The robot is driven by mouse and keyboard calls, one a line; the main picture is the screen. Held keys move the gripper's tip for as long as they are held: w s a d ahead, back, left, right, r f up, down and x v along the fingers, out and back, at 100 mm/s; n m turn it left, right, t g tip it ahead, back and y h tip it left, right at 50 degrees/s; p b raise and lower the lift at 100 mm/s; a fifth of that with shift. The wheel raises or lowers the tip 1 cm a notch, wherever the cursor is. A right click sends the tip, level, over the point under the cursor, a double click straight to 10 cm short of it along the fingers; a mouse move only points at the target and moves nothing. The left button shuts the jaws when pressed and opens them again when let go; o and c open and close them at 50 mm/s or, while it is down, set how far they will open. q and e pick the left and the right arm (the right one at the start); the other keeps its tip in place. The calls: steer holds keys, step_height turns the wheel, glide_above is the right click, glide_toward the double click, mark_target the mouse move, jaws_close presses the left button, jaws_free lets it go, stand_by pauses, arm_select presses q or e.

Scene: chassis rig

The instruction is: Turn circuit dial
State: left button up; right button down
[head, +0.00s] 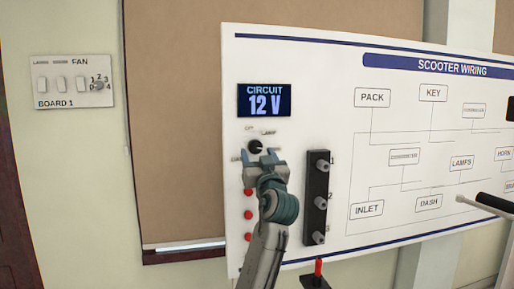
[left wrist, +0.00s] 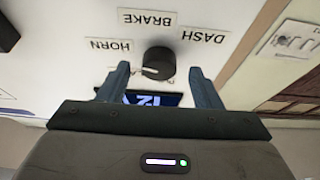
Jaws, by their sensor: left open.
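The circuit dial (head: 255,147) is a round black knob on the white panel, below the blue CIRCUIT display (head: 264,101) that reads 12 V. My left gripper (head: 266,158) is at the dial's lower edge in the head view and hides part of the area around it. In the left wrist view the dial (left wrist: 158,63) lies between the two open fingers of my left gripper (left wrist: 160,71), with a gap on each side. Labels HORN, BRAKE and DASH show upside down around it. The display (left wrist: 152,99) is partly hidden by the gripper body. My right gripper is not in view.
Right of my left arm is a black strip (head: 318,197) with several knobs. Red buttons (head: 248,215) sit left of the arm. A red-handled lever (head: 318,270) stands below. A fan switch board (head: 72,82) is on the left wall. A dark-gripped bar (head: 490,205) juts in at right.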

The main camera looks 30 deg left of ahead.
arm_select(q)
steer(key=shift+x, duration=0.9)
steer(key=c, duration=1)
steer(key=shift+m+p, duration=0.3)
steer(key=shift+p, duration=0.05)
